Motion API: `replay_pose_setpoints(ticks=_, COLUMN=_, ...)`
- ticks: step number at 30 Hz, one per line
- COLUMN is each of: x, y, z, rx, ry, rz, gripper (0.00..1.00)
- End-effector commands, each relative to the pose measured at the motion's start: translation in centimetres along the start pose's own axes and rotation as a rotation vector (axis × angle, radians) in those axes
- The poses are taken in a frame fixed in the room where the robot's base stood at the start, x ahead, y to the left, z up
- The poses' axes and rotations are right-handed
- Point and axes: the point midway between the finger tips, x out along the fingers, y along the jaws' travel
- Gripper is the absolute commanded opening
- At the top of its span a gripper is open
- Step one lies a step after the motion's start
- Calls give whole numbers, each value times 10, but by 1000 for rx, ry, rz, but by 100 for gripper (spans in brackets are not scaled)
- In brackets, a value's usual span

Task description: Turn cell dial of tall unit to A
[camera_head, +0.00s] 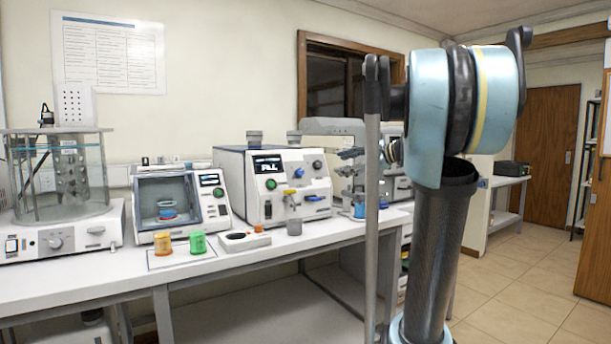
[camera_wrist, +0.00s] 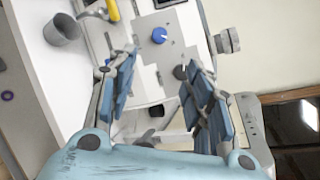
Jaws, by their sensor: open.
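A tall white and dark blue unit (camera_head: 233,192) stands mid-bench in the head view, with a screen, a green button and a yellow lever (camera_head: 291,193). Its front carries a dark knob (camera_head: 317,165). In the wrist view, its panel appears turned sideways, with a round blue dial (camera_wrist: 159,35) bearing a pale mark and the yellow lever (camera_wrist: 112,11) above left. I cannot read any letters by the dial. My gripper (camera_head: 345,163) is right of the unit's front. Its fingers (camera_wrist: 158,78) are spread and empty, apart from the blue dial, which lies beyond them.
A metal cup (camera_head: 294,227) stands before the unit. Orange (camera_head: 162,243) and green (camera_head: 197,243) containers sit on a mat farther left. A smaller white tester (camera_head: 180,200) stands left of the unit. Another machine (camera_head: 345,127) to the right is partly hidden by my arm.

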Motion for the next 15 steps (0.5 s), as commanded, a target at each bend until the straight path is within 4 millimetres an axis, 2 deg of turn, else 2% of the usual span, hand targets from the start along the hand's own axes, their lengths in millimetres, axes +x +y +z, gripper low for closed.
replay_pose_setpoints(ticks=5, x=16, y=1, z=0, rx=-1, ry=-2, rz=2, gripper=47)
replay_pose_setpoints(ticks=15, x=64, y=1, z=1, rx=-3, ry=-3, rz=3, gripper=47)
